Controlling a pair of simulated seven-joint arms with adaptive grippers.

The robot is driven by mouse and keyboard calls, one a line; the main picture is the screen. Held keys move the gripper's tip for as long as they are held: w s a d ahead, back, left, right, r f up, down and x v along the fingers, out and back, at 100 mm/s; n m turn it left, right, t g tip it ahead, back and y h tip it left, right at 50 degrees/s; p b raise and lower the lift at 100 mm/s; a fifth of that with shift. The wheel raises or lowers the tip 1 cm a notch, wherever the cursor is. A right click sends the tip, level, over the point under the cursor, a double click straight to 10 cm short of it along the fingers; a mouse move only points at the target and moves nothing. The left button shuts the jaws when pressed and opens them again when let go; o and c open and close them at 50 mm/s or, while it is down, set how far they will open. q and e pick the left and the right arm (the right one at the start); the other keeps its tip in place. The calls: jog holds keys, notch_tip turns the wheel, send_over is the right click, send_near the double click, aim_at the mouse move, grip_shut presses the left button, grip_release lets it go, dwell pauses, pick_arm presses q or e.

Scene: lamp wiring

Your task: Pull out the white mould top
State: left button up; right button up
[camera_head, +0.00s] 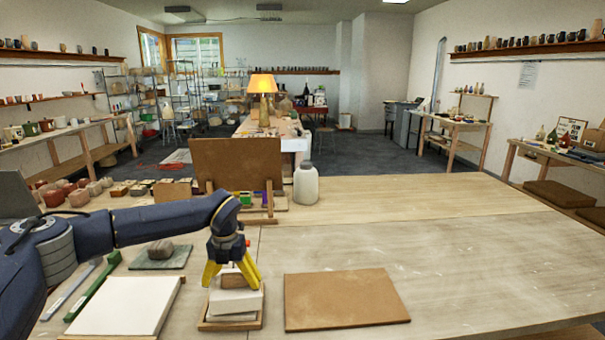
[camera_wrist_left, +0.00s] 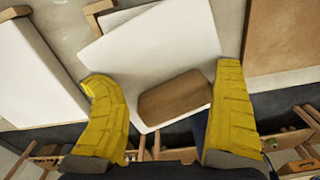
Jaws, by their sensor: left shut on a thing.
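The white mould top (camera_head: 238,301) is a pale slab with a brown block (camera_head: 235,279) on its upper face. It sits over another white piece (camera_head: 231,317) in a shallow wooden tray (camera_head: 228,327) at the front of the table. My left gripper (camera_head: 231,283) is shut on the mould top, with a yellow finger on each side. In the left wrist view, the mould top (camera_wrist_left: 185,45) lies between the fingers (camera_wrist_left: 163,76), turned at an angle to the white piece beneath (camera_wrist_left: 118,17). I cannot tell whether the two touch. My right gripper is out of view.
A white board (camera_head: 125,305) lies left of the tray, and a brown board (camera_head: 345,300) lies to its right. A grey slab with a stone-like lump (camera_head: 160,249) is behind left. A white bottle (camera_head: 306,184) and upright brown panel (camera_head: 238,163) stand behind. The table's right side is clear.

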aim_at(230, 273)
pick_arm(q)
jog(key=shift+s+d+f, duration=0.1)
jog(key=shift+s+f, duration=0.4)
jog(key=shift+f, duration=0.3)
jog(key=c, duration=0.6)
jog(key=shift+r, duration=0.7)
jog(key=shift+c, duration=0.6)
jog(key=shift+w+d+r, duration=0.1)
jog(key=shift+r, duration=0.55)
jog(key=shift+c, duration=0.6)
jog(key=shift+w+d+r, duration=0.1)
jog(key=shift+r, duration=0.25)
jog(key=c, duration=0.6)
jog(key=shift+w+a+r, duration=0.1)
jog(key=shift+a+r, duration=0.05)
jog(key=shift+r, duration=0.3)
jog(key=shift+w+a+r, duration=0.1)
jog(key=shift+a+r, duration=0.05)
jog(key=shift+r, duration=1.6)
